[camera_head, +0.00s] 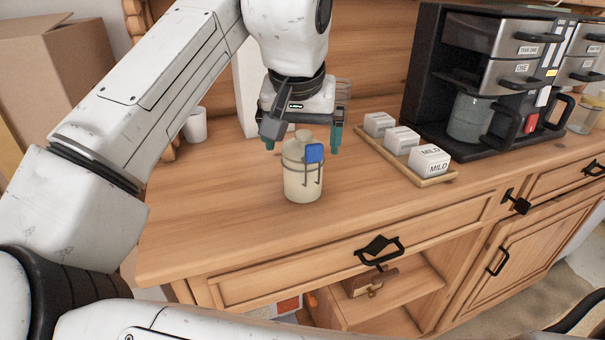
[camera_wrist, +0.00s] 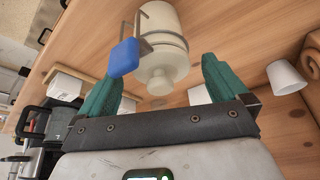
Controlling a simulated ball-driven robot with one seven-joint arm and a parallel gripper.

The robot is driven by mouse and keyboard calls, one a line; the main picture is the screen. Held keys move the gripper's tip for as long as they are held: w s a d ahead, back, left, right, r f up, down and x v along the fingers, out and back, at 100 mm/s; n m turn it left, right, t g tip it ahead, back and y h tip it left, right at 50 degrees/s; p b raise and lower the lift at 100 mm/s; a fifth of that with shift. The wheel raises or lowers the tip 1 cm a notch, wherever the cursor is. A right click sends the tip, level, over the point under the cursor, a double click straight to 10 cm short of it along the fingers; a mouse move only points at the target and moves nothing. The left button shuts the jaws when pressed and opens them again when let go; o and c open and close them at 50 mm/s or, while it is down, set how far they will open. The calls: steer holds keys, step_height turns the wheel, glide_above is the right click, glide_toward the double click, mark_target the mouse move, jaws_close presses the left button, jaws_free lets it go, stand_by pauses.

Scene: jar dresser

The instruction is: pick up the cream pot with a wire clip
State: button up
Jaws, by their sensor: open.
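The cream pot (camera_head: 302,182) stands upright on the wooden dresser top, with a knobbed lid, a wire clip and a blue tag (camera_head: 315,153) on its front. My gripper (camera_head: 303,146) is above the pot, pointing down, with its green fingers apart. In the head view the fingertips show to either side of the lid, around its height. In the wrist view the pot (camera_wrist: 163,45) lies just beyond the gap between the open fingers (camera_wrist: 160,82), with its lid knob toward the gripper. Nothing is held. The back of the pot is hidden in the head view.
A wooden tray (camera_head: 437,180) with several white boxes (camera_head: 429,160) lies to the right of the pot. A black coffee machine (camera_head: 425,75) stands behind it. A white cup (camera_head: 195,125) is at the back left. The dresser top (camera_head: 230,215) left of the pot is clear.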

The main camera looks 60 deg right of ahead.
steer(key=shift+x, duration=1.65)
steer(key=shift+r, duration=0.1)
jaws_close()
